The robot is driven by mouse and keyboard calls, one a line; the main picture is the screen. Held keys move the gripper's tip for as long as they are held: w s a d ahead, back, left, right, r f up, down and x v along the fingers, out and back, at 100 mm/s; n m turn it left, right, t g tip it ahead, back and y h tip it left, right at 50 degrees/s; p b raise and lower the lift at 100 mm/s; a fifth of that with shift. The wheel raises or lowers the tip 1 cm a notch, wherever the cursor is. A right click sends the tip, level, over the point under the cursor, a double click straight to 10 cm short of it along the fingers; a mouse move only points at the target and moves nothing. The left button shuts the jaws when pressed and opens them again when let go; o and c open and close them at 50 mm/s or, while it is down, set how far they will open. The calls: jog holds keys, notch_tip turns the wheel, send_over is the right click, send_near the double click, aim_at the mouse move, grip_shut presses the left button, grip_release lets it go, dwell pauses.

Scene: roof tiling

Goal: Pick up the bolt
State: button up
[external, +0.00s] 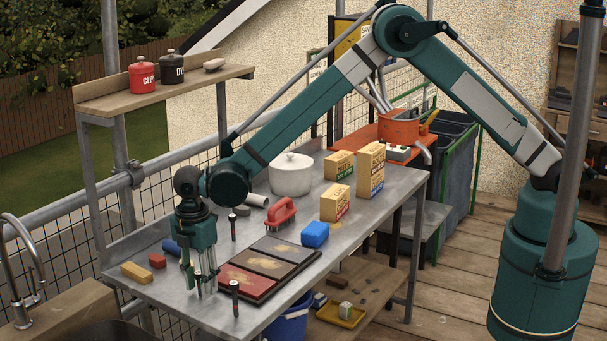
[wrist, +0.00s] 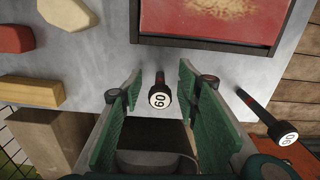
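A dark upright bolt with a round white top marked 60 (wrist: 159,97) stands between my gripper's two green fingers in the wrist view. My gripper (wrist: 162,105) is open, with a gap on both sides of the bolt. In the external view my gripper (external: 199,284) points down at the near end of the metal table, left of the red panel. A second bolt with the same kind of marked top (wrist: 268,117) lies to the right outside the fingers; it seems to be the bolt (external: 235,297) right of my gripper. A third bolt (external: 232,227) stands behind my gripper.
Red and dark panels (external: 247,284) lie just right of my gripper. A yellow block (external: 136,272) and a red block (external: 157,260) lie left. A red brush (external: 281,217), blue block (external: 315,234), white pot (external: 291,175) and yellow boxes (external: 335,202) stand farther back. The table's front edge is close.

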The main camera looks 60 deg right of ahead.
aim_at(198, 273)
dwell(0.3)
jog(key=c, duration=1)
jog(key=shift+c, duration=0.2)
jog(key=shift+r, duration=0.15)
jog(key=shift+r, duration=4.85)
